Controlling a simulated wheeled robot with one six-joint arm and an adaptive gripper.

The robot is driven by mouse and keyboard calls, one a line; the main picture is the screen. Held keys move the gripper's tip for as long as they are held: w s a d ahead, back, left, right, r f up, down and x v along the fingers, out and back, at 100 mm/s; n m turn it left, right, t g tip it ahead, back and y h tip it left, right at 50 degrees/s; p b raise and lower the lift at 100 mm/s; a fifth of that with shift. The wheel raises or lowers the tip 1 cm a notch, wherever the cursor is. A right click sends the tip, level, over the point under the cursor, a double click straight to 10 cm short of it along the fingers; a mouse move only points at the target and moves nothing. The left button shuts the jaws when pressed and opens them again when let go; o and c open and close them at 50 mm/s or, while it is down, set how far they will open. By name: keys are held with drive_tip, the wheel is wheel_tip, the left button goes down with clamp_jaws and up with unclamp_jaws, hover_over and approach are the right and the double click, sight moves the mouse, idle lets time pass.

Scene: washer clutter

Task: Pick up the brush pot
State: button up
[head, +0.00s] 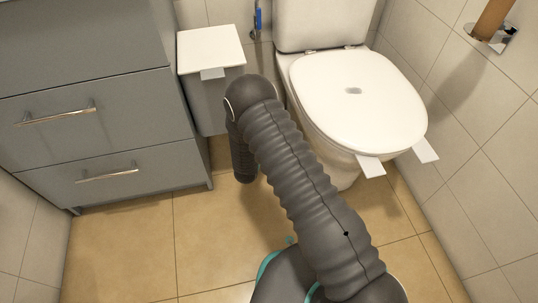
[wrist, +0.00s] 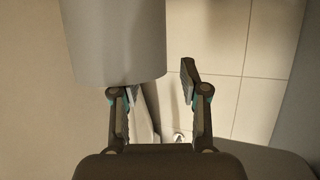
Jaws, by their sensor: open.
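I cannot make out the brush pot for certain. In the head view my grey ribbed arm covers the floor between the bin and the toilet, and no pot shows. In the wrist view a smooth grey, round-edged body (wrist: 115,40) fills the upper left, close to the left finger; I cannot tell whether it is the pot or the bin. My gripper (wrist: 160,80) is open, with its right finger clear of that body. A pale upright shape (wrist: 142,118) and a small white piece (wrist: 178,137) show between the fingers. The head view hides my gripper.
In the head view a grey drawer cabinet (head: 85,110) stands left. A bin with a white lid (head: 210,48) stands beside it. The toilet (head: 355,100) is right of my arm, with a paper holder (head: 492,35) on the wall. Tan floor tiles (head: 125,240) are clear at front left.

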drive_tip(key=shift+w, duration=0.25)
clamp_jaws()
idle(0.3)
